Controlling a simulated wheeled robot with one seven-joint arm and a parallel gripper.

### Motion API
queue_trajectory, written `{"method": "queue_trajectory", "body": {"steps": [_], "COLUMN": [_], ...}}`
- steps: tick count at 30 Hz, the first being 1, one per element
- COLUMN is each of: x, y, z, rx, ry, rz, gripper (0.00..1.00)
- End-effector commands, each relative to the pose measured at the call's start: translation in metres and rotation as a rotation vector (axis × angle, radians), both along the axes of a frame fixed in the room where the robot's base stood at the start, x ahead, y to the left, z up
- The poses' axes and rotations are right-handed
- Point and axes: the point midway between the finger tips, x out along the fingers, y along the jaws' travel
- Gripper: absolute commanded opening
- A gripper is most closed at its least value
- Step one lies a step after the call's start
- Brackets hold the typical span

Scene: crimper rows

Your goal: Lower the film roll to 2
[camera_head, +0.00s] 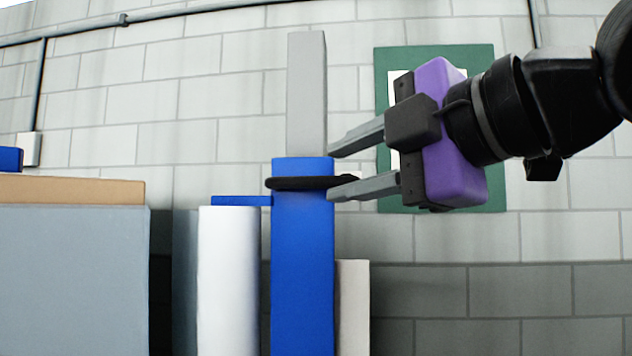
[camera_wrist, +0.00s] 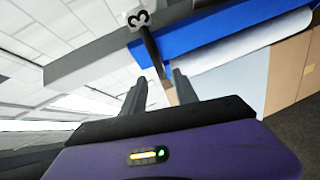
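A white roll (camera_head: 228,285), apparently the film roll, stands upright left of a blue post (camera_head: 302,270); it also shows in the wrist view (camera_wrist: 262,42). A black lever (camera_head: 300,183) crosses the blue post near its top and points right toward my gripper. My gripper (camera_head: 332,174), purple with grey fingers, is open right of the post. The lever's near end lies between the spread fingertips (camera_wrist: 159,78), close to the lower finger in the head view; contact cannot be told.
A grey bar (camera_head: 307,90) rises above the blue post. A large grey box with a tan top (camera_head: 75,190) stands at left. A beige block (camera_head: 353,300) stands right of the post. A green-framed panel (camera_head: 490,130) hangs on the brick wall behind my gripper. The lower right is clear.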

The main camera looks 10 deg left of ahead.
Motion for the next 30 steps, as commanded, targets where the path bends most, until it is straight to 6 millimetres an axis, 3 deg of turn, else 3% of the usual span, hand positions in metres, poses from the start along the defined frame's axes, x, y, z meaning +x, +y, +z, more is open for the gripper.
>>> {"method": "queue_trajectory", "body": {"steps": [15, 26, 30], "x": [0.048, 0.053, 0.053], "y": [0.046, 0.05, 0.05], "z": [-0.008, -0.011, -0.01], "rx": [0.005, 0.004, 0.005], "ry": [0.001, 0.0, 0.0], "rz": [0.001, 0.0, 0.001], "gripper": [0.36, 0.36, 0.11]}}
